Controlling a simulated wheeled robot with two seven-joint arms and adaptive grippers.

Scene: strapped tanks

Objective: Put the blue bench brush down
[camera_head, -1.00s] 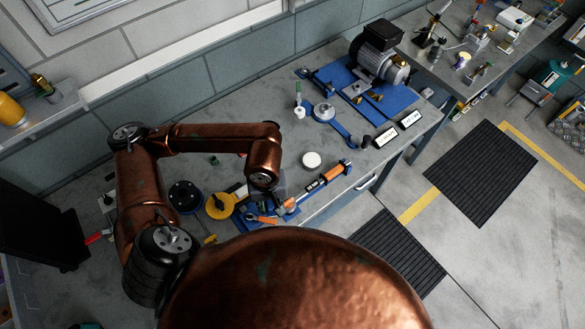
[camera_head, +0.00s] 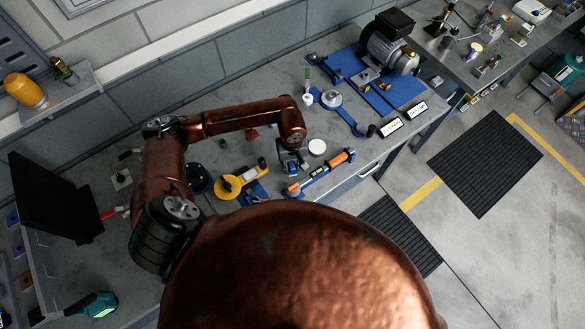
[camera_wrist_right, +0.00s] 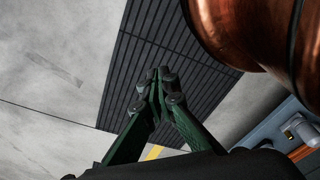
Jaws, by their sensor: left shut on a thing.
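My left gripper (camera_head: 291,157) hangs below the copper wrist over the bench, just left of a white round disc. It is shut on the blue bench brush (camera_head: 304,166), of which only a small blue part shows under the fingers. The rest is hidden by the gripper and wrist, and I cannot tell whether the brush touches the bench top. My right gripper (camera_wrist_right: 160,75) shows in the right wrist view, its green fingers together at the tips with nothing between them, above the floor and a dark mat.
An orange and blue tool (camera_head: 322,172) lies along the bench's front edge, close to the left gripper. The white disc (camera_head: 317,146), a yellow reel (camera_head: 229,186) and a motor (camera_head: 390,42) on a blue plate stand around. Bare bench top (camera_head: 258,93) lies toward the wall.

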